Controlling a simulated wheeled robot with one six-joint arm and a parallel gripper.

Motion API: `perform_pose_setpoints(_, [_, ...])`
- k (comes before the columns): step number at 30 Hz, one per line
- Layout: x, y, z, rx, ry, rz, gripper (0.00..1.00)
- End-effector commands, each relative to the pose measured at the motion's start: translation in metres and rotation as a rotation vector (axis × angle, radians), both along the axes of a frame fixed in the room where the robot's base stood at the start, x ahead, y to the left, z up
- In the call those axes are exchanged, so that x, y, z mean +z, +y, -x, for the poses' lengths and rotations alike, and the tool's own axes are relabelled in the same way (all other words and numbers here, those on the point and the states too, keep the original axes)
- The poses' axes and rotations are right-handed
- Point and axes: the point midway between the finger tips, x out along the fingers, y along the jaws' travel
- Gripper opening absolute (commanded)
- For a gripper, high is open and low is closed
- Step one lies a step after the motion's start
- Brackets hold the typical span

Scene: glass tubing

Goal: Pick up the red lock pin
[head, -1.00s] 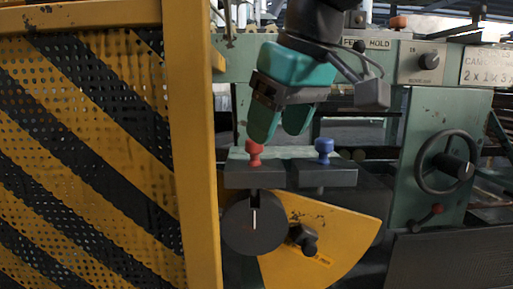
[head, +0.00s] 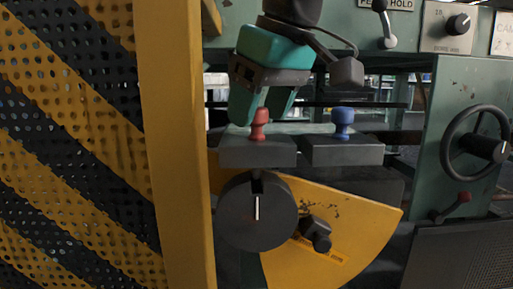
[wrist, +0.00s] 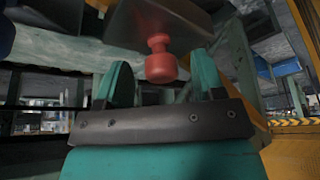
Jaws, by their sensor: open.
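The red lock pin (head: 259,124) stands upright in the left dark block (head: 257,153) on the green machine. A blue pin (head: 342,124) stands in the right dark block (head: 343,152). No contact is visible, and the exact gap is hard to tell.
A yellow post (head: 178,150) and striped perforated guard (head: 75,150) stand close on the left. Below the blocks are a dark round knob (head: 257,212) and a yellow plate (head: 350,225). A handwheel (head: 477,146) is at the right.

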Motion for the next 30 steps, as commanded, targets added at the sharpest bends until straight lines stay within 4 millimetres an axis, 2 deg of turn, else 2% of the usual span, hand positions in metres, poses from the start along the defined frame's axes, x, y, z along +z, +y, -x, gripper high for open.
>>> perform_pose_setpoints(1, [-0.0139, 0.0024, -0.0021, 0.000, 0.001, 0.001, 0.63])
perform_pose_setpoints(2, [-0.0160, 0.0033, -0.0031, 0.000, 0.001, 0.001, 0.63])
perform_pose_setpoints(10, [-0.0149, 0.0054, -0.0041, 0.002, 0.001, 0.001, 0.63])
perform_pose_setpoints(11, [-0.0148, 0.0056, -0.0041, 0.002, 0.001, 0.001, 0.58])
perform_pose_setpoints(17, [-0.0148, 0.0057, -0.0040, 0.003, 0.001, 0.001, 0.12])
perform_pose_setpoints(18, [-0.0148, 0.0057, -0.0040, 0.003, 0.001, 0.001, 0.09])
perform_pose_setpoints(30, [-0.0087, 0.0057, -0.0039, 0.003, 0.001, 0.001, 0.09])
